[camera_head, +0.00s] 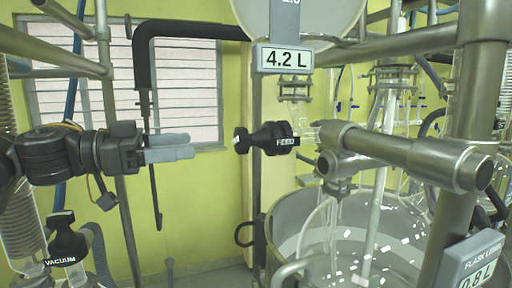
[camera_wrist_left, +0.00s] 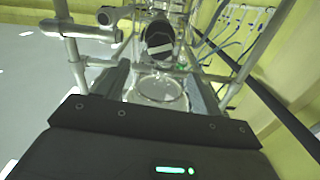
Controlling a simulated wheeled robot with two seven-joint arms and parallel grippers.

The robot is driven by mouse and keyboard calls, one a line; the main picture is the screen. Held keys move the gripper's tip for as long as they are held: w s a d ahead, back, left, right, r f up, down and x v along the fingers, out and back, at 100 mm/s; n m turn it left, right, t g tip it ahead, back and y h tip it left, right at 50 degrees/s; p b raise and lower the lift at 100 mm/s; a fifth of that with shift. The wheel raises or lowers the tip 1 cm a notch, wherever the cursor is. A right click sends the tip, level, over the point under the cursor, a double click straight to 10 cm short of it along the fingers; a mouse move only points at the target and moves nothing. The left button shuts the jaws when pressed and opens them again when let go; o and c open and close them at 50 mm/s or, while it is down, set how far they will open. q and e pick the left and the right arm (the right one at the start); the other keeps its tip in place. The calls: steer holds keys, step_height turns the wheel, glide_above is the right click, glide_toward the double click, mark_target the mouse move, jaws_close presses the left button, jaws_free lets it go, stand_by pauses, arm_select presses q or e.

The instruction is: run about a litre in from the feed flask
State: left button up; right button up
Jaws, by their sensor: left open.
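The feed valve's black handle, marked FEED (camera_head: 267,139), sits left of a steel pipe, below the round glass feed flask (camera_head: 335,14). The flask's tag (camera_head: 284,58) reads 4.2 L. In the left wrist view a black handle (camera_wrist_left: 158,38) shows beyond the spread fingers (camera_wrist_left: 160,95). My right gripper is out of view.
A VACUUM handle (camera_head: 66,241) stands below my left arm. A large round vessel (camera_head: 285,215) sits below the feed valve. A black bent pipe (camera_head: 142,65) hangs behind my gripper. Steel posts and rails (camera_head: 478,85) crowd the right. The gap between gripper and FEED handle is clear.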

mark_target(235, 142)
arm_select(q)
steer(key=p+x, duration=0.3)
steer(key=x, duration=0.6)
steer(key=shift+w+d+p, duration=0.1)
steer(key=shift+d+p, duration=0.2)
steer(key=shift+p, duration=0.1)
steer(key=shift+x, duration=0.75)
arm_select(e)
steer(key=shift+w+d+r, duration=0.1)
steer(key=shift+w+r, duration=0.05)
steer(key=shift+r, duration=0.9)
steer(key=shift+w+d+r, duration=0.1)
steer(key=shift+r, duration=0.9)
arm_select(q)
steer(key=shift+f, duration=0.1)
steer(key=shift+c, duration=0.2)
steer(key=c, duration=1)
steer(key=shift+o, duration=0.2)
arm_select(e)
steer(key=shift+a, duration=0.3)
